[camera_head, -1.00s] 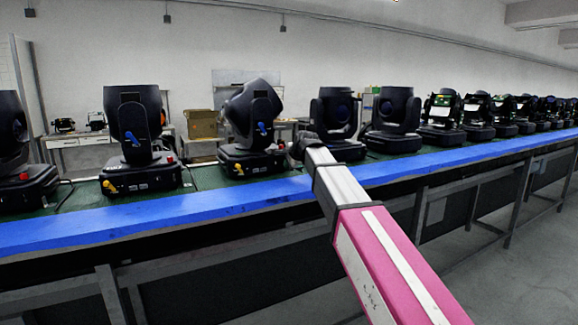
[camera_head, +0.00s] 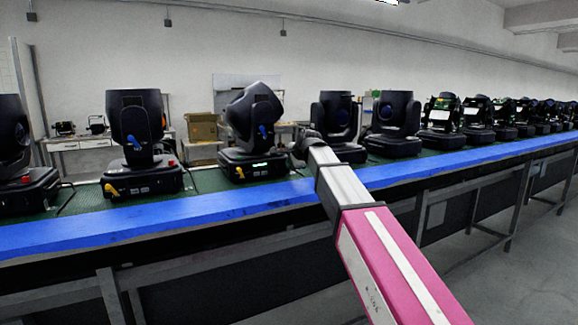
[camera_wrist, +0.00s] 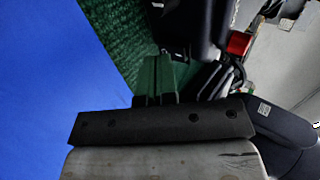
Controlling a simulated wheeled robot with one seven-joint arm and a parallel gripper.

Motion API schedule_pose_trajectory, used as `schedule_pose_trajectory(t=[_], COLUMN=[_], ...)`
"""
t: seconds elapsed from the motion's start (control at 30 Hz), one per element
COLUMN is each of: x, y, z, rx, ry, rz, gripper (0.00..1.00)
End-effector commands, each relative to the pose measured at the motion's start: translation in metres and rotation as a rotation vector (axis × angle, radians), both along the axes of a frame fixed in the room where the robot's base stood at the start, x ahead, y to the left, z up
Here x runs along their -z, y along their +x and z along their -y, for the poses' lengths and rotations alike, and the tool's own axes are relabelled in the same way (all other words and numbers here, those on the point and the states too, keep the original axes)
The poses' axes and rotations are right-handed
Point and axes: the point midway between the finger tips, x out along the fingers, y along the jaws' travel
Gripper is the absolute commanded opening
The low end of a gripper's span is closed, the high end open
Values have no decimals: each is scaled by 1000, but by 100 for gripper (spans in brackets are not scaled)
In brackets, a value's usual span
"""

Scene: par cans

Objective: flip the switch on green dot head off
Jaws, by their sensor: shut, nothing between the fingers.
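The nearest moving head (camera_head: 253,122) to my gripper is black and tilted, with a blue knob on its yoke and a yellow connector at its base. A small pale green glow shows on its base front. I cannot make out a green dot label on any head. My gripper (camera_head: 298,150) is at the right side of this base, mostly hidden behind its own wrist. In the wrist view, my gripper (camera_wrist: 160,68) is shut and empty. A red switch (camera_wrist: 238,43) shows to its right there, apart from the fingertips, beside a black housing.
Another head (camera_head: 135,128) stands to the left, and several more line the bench to the right. The blue bench edge (camera_head: 230,206) runs along the front. Green mat (camera_head: 207,181) lies bare between the bases, with a loose cable nearby.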

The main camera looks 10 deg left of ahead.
Motion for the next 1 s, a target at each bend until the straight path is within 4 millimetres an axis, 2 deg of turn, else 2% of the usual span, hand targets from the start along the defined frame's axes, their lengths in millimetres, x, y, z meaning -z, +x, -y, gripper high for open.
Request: schedule_pose_trajectory(t=[0.13,0.53,0.73,1.0], x=[-3,-57,-69,-72], y=[-16,-59,-69,-71], z=[22,52,60,62], rx=[1,1,0,0], ry=[-1,-1,0,-1], rz=[-1,0,0,-2], gripper=[0,0,0,0])
